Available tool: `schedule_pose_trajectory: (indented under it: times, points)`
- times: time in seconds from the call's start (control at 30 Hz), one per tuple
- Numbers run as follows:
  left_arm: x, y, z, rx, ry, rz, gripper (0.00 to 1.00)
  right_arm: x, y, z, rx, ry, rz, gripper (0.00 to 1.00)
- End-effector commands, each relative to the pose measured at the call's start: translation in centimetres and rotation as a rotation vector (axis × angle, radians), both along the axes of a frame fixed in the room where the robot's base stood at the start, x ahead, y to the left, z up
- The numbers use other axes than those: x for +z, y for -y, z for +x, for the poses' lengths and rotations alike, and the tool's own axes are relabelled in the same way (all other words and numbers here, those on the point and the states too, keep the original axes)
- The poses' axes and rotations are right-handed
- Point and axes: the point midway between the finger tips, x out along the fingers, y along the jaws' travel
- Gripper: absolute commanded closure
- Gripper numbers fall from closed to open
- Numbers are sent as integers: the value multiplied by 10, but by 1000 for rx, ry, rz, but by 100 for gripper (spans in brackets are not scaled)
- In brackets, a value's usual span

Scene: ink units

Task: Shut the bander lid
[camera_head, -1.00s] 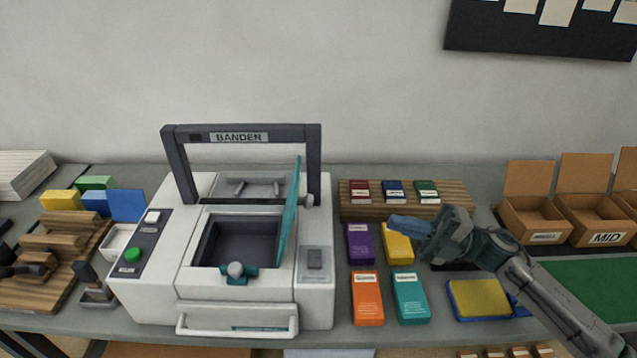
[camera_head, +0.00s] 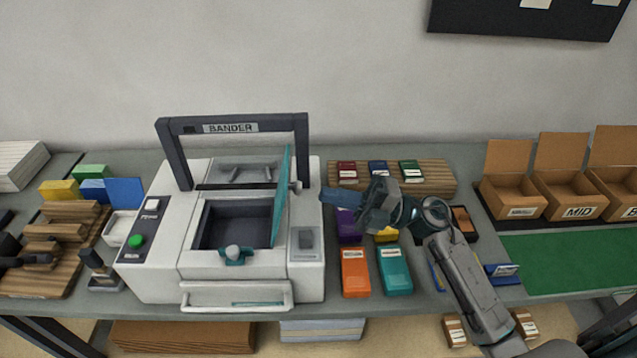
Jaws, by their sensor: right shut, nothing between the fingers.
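The bander (camera_head: 165,246) is a white machine with a dark arch over it, left of centre. Its teal lid (camera_head: 282,198) stands open, nearly upright, hinged on the right side of the dark chamber (camera_head: 238,225). A teal latch with a grey knob (camera_head: 233,253) sits at the chamber's front edge. My right gripper (camera_head: 328,195) is shut and empty. Its bluish fingers point left, a little right of the lid and apart from it in the picture. My left gripper is not in view.
Purple, yellow, orange (camera_head: 355,272) and teal ink boxes stand right of the bander, partly under my right arm. A wooden rack (camera_head: 437,178) with small boxes is behind. Cardboard boxes (camera_head: 514,197) and a green mat (camera_head: 570,264) lie farther right.

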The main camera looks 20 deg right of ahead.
Motion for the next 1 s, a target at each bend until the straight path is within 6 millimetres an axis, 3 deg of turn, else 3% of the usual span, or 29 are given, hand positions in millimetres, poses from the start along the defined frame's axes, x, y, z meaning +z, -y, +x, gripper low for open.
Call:
schedule_pose_trajectory:
  times: [0.2,0.4,1.0]
  points:
    - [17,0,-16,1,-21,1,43,10,-21,7,0,-1,4,100]
    - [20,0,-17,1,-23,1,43,10,-29,10,0,-1,0,100]
    - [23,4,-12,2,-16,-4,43,14,-21,10,1,-10,-38,100]
